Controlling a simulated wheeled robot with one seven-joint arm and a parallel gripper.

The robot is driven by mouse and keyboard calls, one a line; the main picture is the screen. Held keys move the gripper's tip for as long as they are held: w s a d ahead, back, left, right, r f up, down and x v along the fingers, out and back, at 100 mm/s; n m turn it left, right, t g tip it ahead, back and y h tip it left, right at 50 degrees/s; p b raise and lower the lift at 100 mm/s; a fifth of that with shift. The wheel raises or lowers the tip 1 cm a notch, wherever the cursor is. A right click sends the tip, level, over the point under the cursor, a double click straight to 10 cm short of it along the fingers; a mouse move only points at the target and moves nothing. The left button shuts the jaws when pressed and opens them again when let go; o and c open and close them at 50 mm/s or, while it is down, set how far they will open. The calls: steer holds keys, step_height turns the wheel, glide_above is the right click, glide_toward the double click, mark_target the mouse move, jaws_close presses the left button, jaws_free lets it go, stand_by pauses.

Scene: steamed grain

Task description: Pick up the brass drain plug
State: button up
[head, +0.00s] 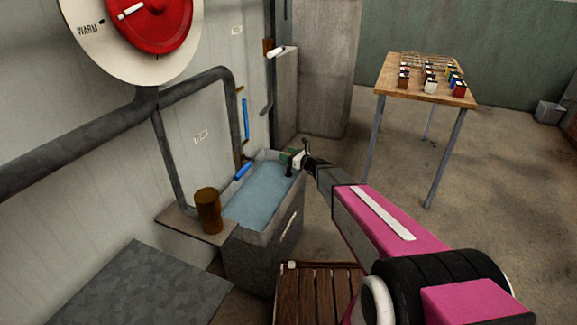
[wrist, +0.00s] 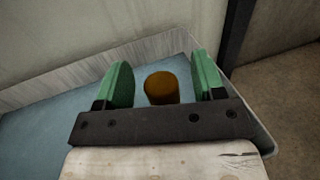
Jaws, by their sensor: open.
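A short brownish-gold cylinder, which looks like the brass drain plug (wrist: 161,88), stands at the far end of the water-filled trough (wrist: 40,130). In the wrist view it lies between the two green fingers of my gripper (wrist: 165,84), with a gap on both sides. My gripper is open and holds nothing. In the head view my gripper (head: 291,158) is over the far right end of the trough (head: 262,238). The plug cannot be made out there. How far the fingertips are from it in depth is unclear.
A larger brown cylinder (head: 208,211) stands on a ledge (head: 180,222) at the trough's near left end. Pipes (head: 110,110) and a red-and-white dial (head: 150,25) are on the left wall. A slatted wooden stand (head: 318,292) is in front. A table (head: 420,92) with small jars stands back right.

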steer(key=shift+x, duration=0.8)
jaws_close()
steer(key=shift+r, duration=0.1)
